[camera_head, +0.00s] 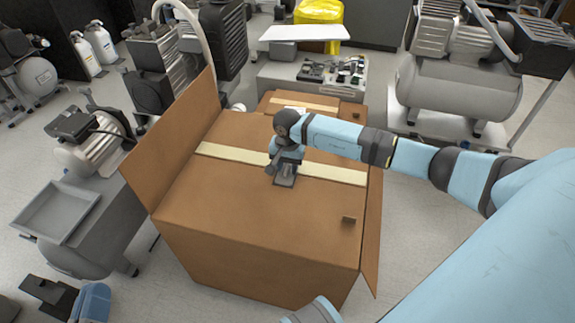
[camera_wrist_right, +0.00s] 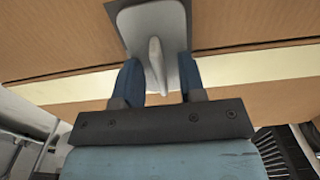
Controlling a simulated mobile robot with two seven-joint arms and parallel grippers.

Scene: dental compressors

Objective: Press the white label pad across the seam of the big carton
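The big carton (camera_head: 250,215) stands in the middle of the head view, with a pale tape strip (camera_head: 225,153) along its top seam. My right gripper (camera_head: 284,178) is over the carton top, at the strip. In the right wrist view, the pale grey-white label pad (camera_wrist_right: 122,22) with an upright grip (camera_wrist_right: 156,60) overlaps the strip (camera_wrist_right: 60,92). The right fingers (camera_wrist_right: 158,75) stand either side of the grip with visible gaps. I cannot tell whether the pad touches the carton. The pad is not distinguishable in the head view. My left gripper (camera_head: 48,292) is low at the left, away from the carton.
A raised flap (camera_head: 175,135) stands along the carton's left side, and another flap (camera_head: 372,235) hangs at its right. A grey tray (camera_head: 57,213) lies at the left. Compressors (camera_head: 460,85) stand around. Bare floor shows at the front left and right.

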